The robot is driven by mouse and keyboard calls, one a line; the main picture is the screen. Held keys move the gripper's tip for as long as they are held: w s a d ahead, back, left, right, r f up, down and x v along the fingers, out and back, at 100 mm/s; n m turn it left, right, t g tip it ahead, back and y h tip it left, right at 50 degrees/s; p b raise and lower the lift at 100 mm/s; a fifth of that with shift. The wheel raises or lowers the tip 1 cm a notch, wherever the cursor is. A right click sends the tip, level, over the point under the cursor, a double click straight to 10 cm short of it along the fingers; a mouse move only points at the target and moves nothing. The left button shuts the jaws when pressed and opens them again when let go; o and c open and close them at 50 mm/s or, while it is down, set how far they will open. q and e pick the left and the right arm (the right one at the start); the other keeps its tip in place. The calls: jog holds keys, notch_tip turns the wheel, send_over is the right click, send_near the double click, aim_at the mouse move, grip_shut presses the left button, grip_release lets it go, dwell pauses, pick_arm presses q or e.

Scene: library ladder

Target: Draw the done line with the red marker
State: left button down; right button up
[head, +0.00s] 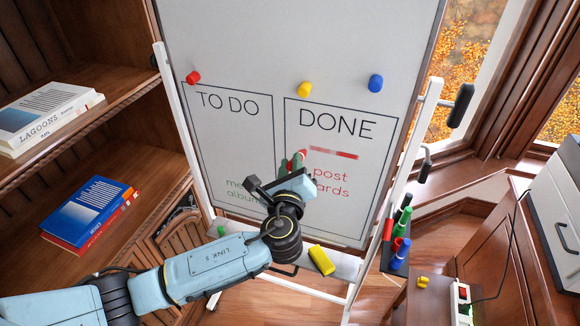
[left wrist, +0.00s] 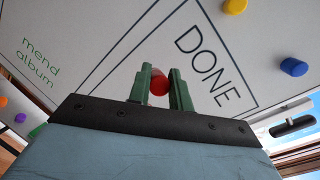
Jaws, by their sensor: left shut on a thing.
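The whiteboard (head: 280,40) has a TO DO box and a DONE box (head: 337,124). A short red streak (head: 333,152) lies under the word DONE, above the red words "post" and "ards"; its left part is paler. My left gripper (head: 297,162) is at the left side of the DONE box, shut on the red marker (head: 303,153). In the left wrist view the red round end of the marker (left wrist: 159,84) sits between my green fingers. I cannot tell whether its tip touches the board. My right gripper is not in view.
A yellow eraser block (head: 321,260) lies on the easel ledge. Several markers stand in a holder (head: 395,262) at the right leg. Red (head: 193,77), yellow (head: 304,89) and blue (head: 375,83) magnets sit on the board. Shelves with books (head: 88,213) are left; a cabinet (head: 480,230) is right.

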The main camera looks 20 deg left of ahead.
pick_arm(q)
jog(key=shift+w, duration=0.65)
jog(key=shift+d, duration=0.1)
jog(key=shift+d, duration=4.6)
jog(key=shift+a+p, duration=1.65)
jog(key=shift+a, duration=3.1)
